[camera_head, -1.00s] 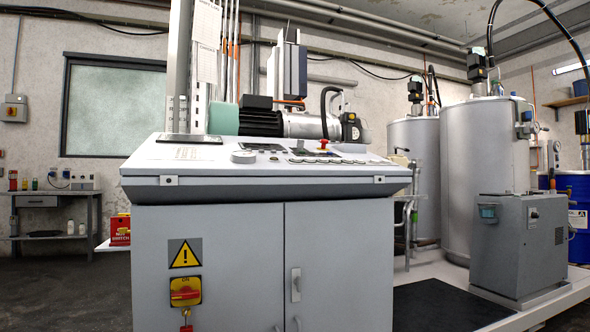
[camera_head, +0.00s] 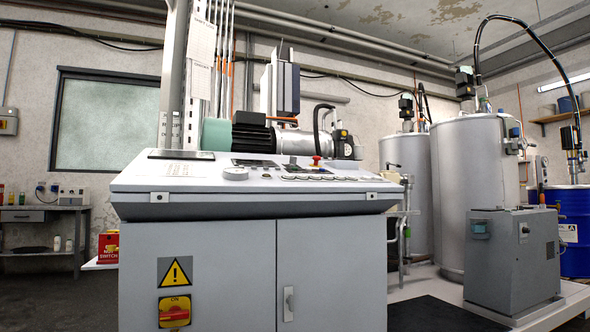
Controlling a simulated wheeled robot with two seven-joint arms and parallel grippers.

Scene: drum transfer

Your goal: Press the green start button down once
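A grey control cabinet stands close in front of me, with a sloped control panel (camera_head: 215,186) on top. I see the panel at a shallow angle, and I cannot make out which button is the green start button. Neither of my grippers is in view.
A red-and-yellow switch (camera_head: 174,312) and a yellow warning sign (camera_head: 175,271) are on the cabinet's left door. Metal tanks (camera_head: 478,190), a grey box unit (camera_head: 512,262) and a blue drum (camera_head: 574,225) stand at the right. Dark floor is open at the left.

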